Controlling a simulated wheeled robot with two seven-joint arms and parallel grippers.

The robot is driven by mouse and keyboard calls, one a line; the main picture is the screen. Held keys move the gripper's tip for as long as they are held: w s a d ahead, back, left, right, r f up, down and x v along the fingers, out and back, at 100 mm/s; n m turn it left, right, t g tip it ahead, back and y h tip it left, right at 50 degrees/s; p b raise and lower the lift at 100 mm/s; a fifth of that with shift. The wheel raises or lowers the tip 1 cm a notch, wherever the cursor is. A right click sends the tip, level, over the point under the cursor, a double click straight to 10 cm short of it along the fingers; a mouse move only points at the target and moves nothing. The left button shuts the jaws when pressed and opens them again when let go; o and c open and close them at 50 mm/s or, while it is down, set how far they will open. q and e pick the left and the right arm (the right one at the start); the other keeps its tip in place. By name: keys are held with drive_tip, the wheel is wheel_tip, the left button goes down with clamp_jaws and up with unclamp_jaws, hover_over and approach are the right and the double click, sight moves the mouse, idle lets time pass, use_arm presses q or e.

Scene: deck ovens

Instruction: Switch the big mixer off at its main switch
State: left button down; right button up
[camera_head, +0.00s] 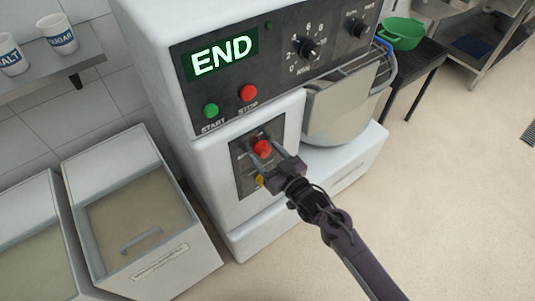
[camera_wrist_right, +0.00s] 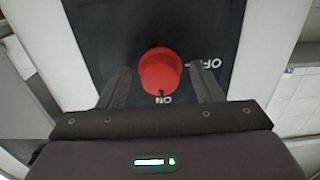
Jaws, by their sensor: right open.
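The big mixer (camera_head: 219,162) is a white machine with a dark upper panel and a steel bowl. Its display (camera_head: 222,56) reads END in green. The main switch (camera_head: 262,148) is a red knob on a lower dark plate. In the right wrist view the red knob (camera_wrist_right: 160,72) has ON and OFF lettering beside it, and its small dark mark is by ON. My right gripper (camera_head: 270,160) is open, with one finger on each side of the knob. I cannot tell whether the fingers touch it. My left gripper is not in view.
A green START button (camera_head: 211,110) and a red STOP button (camera_head: 248,92) sit above the switch plate. Lidded bins (camera_head: 140,215) stand left of the mixer. A dark table with a green bowl (camera_head: 402,33) stands behind right.

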drive_tip(key=shift+c, duration=0.2)
drive_tip(key=c, duration=0.9)
drive_tip(key=shift+c, duration=0.2)
drive_tip(key=shift+n, duration=0.4)
drive_tip(key=n, duration=0.3)
drive_tip(key=shift+n+b, duration=0.3)
drive_tip(key=shift+b, duration=0.1)
drive_tip(key=n, duration=0.4)
drive_tip(key=shift+n+b, duration=0.3)
drive_tip(key=shift+b, duration=0.1)
drive_tip(key=n, duration=0.4)
drive_tip(key=shift+w+b, duration=0.1)
drive_tip(key=shift+b, duration=0.25)
drive_tip(key=shift+n+b, duration=0.3)
drive_tip(key=shift+n, duration=2.1)
